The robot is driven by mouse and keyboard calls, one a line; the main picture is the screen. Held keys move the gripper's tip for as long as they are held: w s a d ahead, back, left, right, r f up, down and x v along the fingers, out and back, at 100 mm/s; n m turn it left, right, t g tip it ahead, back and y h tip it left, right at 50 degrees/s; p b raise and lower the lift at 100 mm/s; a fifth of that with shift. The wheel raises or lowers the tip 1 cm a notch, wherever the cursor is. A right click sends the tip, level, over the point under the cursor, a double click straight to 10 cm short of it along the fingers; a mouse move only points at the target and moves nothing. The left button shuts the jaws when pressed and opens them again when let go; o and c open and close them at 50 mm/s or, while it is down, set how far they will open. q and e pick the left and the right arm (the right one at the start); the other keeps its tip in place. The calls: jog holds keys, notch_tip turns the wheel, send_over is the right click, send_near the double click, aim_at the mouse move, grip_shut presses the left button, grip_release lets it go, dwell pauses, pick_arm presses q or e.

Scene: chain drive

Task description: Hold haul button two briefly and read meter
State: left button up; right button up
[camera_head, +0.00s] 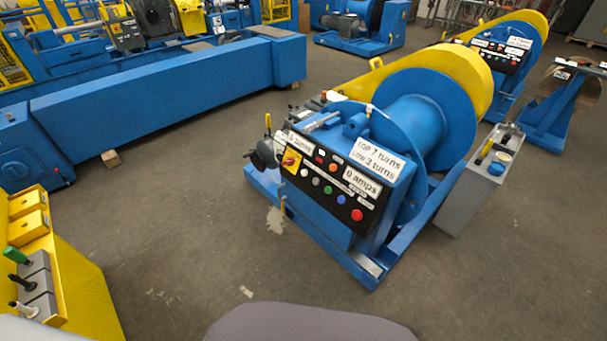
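A blue winch (425,115) with a large drum stands right of centre. Its black control panel (325,185) faces me. The panel carries a row of round buttons, including a green button (328,190), a blue button (340,199) and a red button (357,214), plus a red-and-yellow switch (291,160). I cannot tell which button is haul button two. A white meter label (362,186) reads "0 amps". A larger label (378,160) above reads "TOP 7 turns" and a second line ending "3 turns". Neither of my grippers is in view.
A yellow console (80,295) with levers stands at lower left. A long blue machine (170,95) lies at upper left. A grey box (480,180) stands right of the winch. A second winch (520,55) is behind it. The floor before the panel is mostly clear.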

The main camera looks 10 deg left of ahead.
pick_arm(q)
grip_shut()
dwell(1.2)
